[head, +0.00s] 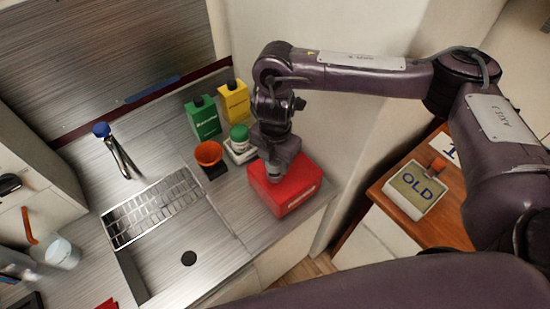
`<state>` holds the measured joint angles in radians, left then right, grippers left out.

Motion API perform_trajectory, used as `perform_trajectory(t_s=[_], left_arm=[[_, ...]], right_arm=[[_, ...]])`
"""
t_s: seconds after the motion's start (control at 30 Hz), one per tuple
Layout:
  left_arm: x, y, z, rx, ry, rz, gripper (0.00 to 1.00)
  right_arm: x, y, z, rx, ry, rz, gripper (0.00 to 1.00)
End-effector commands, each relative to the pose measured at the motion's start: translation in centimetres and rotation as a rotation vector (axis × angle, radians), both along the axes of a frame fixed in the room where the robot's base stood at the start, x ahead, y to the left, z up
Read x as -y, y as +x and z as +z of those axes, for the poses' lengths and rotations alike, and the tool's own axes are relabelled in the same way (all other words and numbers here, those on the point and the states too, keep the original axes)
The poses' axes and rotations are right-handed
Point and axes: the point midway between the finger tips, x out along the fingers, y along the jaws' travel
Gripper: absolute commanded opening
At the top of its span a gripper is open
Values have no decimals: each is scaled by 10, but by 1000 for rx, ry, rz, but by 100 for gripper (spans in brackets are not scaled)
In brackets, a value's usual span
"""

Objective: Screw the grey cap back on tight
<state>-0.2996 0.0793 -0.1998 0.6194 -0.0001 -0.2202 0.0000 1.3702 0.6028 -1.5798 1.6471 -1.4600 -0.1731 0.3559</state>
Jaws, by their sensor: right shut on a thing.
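A red canister (285,188) with a white label stands on the steel counter near its right front corner. My right gripper (276,172) comes down from above onto the top of this canister, its arm reaching in from the right. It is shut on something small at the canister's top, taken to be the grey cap. The cap is hidden by the fingers, so its seating and tilt cannot be told. My left gripper is not in view.
Close by stand an orange funnel (209,154), a white bottle with a green cap (240,145), a green carton (203,118) and a yellow carton (234,101). A sink (185,240) with a rack (153,208) lies left. An "OLD" container (416,188) sits on a wooden surface at right.

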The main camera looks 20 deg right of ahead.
Motion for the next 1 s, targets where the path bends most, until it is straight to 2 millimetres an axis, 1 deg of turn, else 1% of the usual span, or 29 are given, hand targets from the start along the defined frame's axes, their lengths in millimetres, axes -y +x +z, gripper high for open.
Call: perform_trajectory(t_s=[0.33,0.8,1.0], left_arm=[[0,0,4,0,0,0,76],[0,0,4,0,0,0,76],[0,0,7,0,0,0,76]], right_arm=[[0,0,1,0,0,0,20],[0,0,0,0,0,0,20],[0,0,1,-1,-1,0,20]])
